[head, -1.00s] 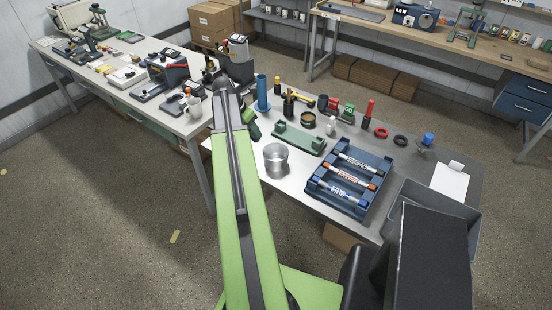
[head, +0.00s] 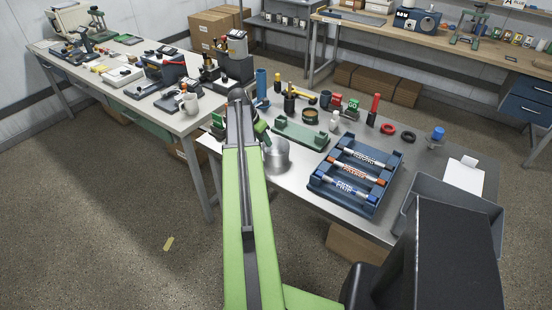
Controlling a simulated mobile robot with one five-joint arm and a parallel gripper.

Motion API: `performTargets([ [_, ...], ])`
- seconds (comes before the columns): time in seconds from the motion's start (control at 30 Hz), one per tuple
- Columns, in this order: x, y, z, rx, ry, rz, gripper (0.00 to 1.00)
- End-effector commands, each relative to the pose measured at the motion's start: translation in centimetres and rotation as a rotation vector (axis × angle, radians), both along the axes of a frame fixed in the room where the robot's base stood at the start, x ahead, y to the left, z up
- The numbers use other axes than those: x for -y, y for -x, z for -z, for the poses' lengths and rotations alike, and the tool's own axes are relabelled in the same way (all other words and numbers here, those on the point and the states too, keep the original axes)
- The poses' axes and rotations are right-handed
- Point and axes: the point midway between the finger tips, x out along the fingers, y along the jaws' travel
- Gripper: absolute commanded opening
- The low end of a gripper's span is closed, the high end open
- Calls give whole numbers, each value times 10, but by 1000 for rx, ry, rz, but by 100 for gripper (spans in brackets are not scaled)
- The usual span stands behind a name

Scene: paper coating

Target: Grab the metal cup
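The metal cup (head: 277,157) is a shiny silver cylinder standing upright on the near edge of the grey workbench (head: 298,191). Its left side is partly covered by my green arm, which reaches up the middle of the view. The fingers of my gripper cannot be made out; the far end of my arm hides that area. Nothing is seen touching the cup apart from this overlap in the picture.
Right of the cup are a green holder (head: 300,135) and a blue rack (head: 372,205) with several labelled tubes. A grey bin (head: 404,222) sits at the near right. The floor at left is mostly clear.

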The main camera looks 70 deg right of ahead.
Motion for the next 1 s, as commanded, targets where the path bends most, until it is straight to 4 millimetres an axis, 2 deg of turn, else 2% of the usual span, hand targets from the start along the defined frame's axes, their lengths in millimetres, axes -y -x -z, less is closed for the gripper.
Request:
performTargets([
  [0.03, 6, 2, 17, 1, 0, 2, 31],
  [0.2, 14, 7, 38, 0, 0, 1, 31],
  [0.43, 14, 8, 34, 0, 0, 0, 30],
  [0.67, 14, 8, 34, 0, 0, 1, 0],
  [1.0, 14, 8, 34, 0, 0, 1, 0],
])
